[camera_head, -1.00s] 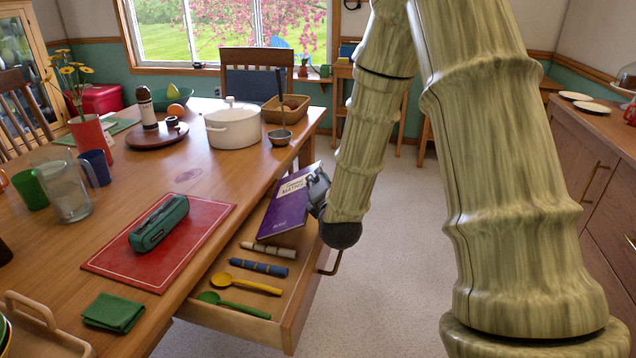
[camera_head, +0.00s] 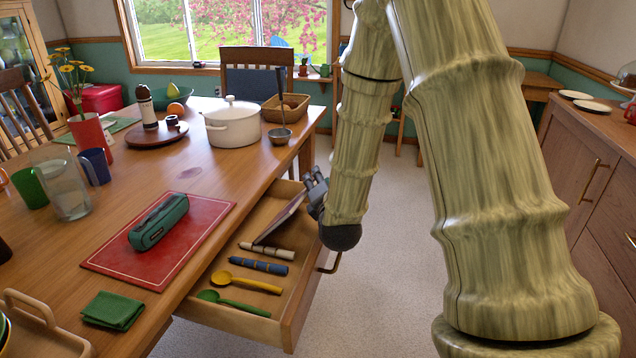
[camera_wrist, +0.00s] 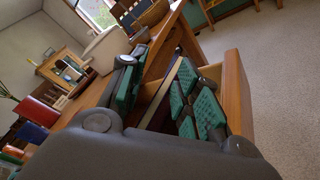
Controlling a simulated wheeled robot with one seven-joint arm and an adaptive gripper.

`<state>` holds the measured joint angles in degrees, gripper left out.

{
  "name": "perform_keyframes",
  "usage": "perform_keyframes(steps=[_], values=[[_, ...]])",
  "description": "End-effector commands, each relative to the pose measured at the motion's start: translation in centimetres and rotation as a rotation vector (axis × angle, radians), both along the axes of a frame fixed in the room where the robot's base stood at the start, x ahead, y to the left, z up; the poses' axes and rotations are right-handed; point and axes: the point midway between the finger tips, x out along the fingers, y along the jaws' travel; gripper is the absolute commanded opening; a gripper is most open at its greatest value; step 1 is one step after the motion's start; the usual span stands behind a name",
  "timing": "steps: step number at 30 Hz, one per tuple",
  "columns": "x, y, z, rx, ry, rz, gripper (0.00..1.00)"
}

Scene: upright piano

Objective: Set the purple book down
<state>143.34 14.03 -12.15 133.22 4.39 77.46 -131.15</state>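My gripper (camera_head: 316,186) is at the drawer's right side, just right of the book's upper end. In the wrist view, its green-padded fingers (camera_wrist: 165,92) are spread wide apart. A thin pale edge, apparently the book (camera_wrist: 161,93), lies between them with gaps visible.
The drawer (camera_head: 292,300) also holds a white-and-brown rolled item (camera_head: 267,251), a blue one (camera_head: 258,266), a yellow spoon (camera_head: 246,283) and a green spoon (camera_head: 232,303). On the table are a red mat (camera_head: 205,228) with a green case (camera_head: 158,222), and a white pot (camera_head: 233,127).

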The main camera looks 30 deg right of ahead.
Motion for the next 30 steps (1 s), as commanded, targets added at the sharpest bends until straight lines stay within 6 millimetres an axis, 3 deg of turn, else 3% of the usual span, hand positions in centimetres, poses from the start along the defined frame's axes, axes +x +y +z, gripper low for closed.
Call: perform_keyframes(steps=[18, 30], values=[[0.0, 0.0, 1.4, 0.003, -0.002, 0.000, 0.32], [-4.3, 1.9, 1.6, -0.002, 0.003, 0.003, 0.32]])
